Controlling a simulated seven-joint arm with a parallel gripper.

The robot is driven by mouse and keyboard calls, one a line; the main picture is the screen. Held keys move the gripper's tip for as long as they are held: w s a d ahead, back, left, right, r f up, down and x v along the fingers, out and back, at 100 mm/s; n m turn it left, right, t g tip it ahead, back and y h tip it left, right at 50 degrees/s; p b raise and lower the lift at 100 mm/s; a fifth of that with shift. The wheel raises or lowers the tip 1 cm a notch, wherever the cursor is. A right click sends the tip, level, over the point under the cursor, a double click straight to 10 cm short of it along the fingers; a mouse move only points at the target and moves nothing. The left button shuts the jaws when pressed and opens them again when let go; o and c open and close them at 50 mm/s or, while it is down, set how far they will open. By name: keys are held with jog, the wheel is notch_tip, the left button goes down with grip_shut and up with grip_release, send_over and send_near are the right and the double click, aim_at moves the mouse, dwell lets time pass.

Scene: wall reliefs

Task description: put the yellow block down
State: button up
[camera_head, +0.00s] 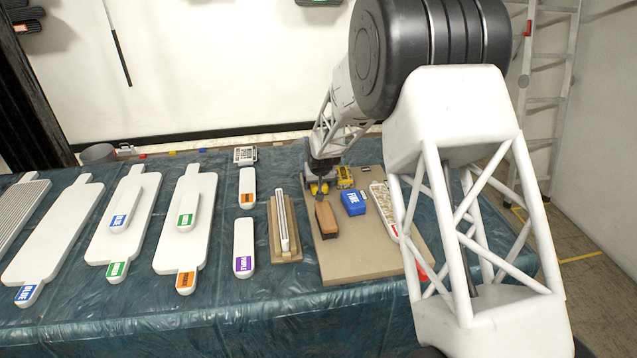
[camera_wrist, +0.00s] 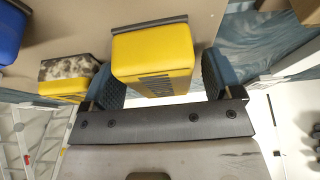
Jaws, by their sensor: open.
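The yellow block (camera_wrist: 155,52) lies between the two fingers of my gripper (camera_wrist: 163,82) in the wrist view. The fingers are open, with a visible gap on the right side of the block. The block is close against the tan board (camera_wrist: 125,12); whether its whole underside touches is hidden. In the head view my gripper (camera_head: 318,183) is low at the back left of the board (camera_head: 350,262), with yellow showing at the fingers. A second yellow block (camera_head: 345,177) with a speckled face stands just right of it, and also shows in the wrist view (camera_wrist: 62,88).
A brown block (camera_head: 326,219), a blue block (camera_head: 353,202) and a long tray (camera_head: 384,208) are on the board. A wooden holder with a white bar (camera_head: 284,228) stands left of it. White labelled boards (camera_head: 187,225) cover the table's left. The board's front is clear.

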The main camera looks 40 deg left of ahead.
jog(key=shift+r, duration=0.15)
jog(key=v, duration=1.2)
dwell(0.3)
dwell(0.8)
jog(key=s+d+r+m+h, duration=0.15)
jog(key=d+r, duration=0.45)
jog(key=d, duration=0.8)
jog(key=s+d+r+m, duration=0.15)
jog(key=d+r, duration=0.45)
jog(key=d, duration=0.7)
jog(key=s+d+r+m, duration=0.15)
jog(key=d+r, duration=0.45)
jog(key=d, duration=0.8)
jog(key=s+d+r+m+h, duration=0.1)
jog(key=s+d+r+m, duration=0.15)
jog(key=s+d, duration=1.3)
jog(key=s+d+f+m, duration=0.2)
jog(key=s+d, duration=1)
jog(key=s, duration=0.4)
jog(key=shift+s+d+g+h, duration=0.15)
jog(key=shift+d+g+h, duration=0.2)
jog(key=shift+h, duration=0.1)
